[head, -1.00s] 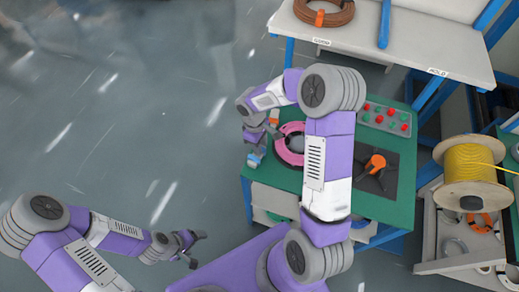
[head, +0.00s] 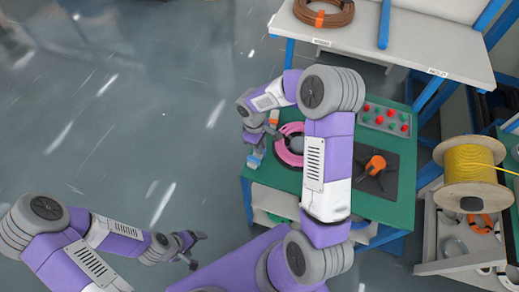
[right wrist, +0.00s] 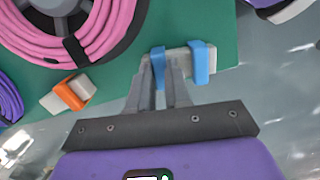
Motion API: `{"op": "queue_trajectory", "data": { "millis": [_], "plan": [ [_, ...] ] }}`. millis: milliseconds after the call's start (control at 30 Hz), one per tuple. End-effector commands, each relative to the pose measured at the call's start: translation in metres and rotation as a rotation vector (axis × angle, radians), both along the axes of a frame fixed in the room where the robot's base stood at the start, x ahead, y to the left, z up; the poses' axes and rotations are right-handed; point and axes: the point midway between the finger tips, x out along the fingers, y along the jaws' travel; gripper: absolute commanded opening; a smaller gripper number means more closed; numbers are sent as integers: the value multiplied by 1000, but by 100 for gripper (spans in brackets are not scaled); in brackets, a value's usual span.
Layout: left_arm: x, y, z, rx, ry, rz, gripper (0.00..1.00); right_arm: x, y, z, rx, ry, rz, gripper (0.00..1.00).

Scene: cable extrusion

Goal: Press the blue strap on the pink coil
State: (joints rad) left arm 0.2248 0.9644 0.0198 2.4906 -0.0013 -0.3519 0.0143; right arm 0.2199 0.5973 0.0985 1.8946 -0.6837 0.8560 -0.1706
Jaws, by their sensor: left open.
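The pink coil (head: 288,157) lies on the green table, partly hidden behind my right arm in the head view. In the right wrist view the coil (right wrist: 45,35) is at top left, around a dark hub, with a black band across it. The blue strap (right wrist: 202,62) is at the table's edge, with a white piece between its blue ends; it also shows in the head view (head: 254,158). My right gripper (right wrist: 166,70) has its narrow fingers at the strap's left end, with blue between them; whether they clamp it is unclear. My left gripper (head: 198,248) is open and empty, over the floor.
An orange strap with a white piece (right wrist: 68,95) lies beside the coil. A button panel (head: 385,118) and an orange device on a dark plate (head: 375,165) are further right. A yellow cable spool (head: 468,170) stands right of the table. Open floor is at left.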

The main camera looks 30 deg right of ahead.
Motion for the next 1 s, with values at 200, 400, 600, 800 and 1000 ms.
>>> {"op": "queue_trajectory", "data": {
  "millis": [200, 400, 600, 800, 1000],
  "plan": [
    [0, 0, 2, 0, 0, 0, 78, 0, 0, 3, 0, 0, 0, 1],
    [0, 0, 14, 0, 0, 0, 78, 0, 0, 17, 0, -1, 0, 1],
    [0, 0, 27, 0, 0, 0, 78, 0, 0, 34, 0, -1, 0, 1],
    [0, 0, 39, 0, 0, 0, 78, 0, 0, 50, 0, -1, 0, 1],
    [0, 0, 51, 0, 0, 0, 78, 0, 0, 66, 0, 0, 0, 1]
  ]
}}
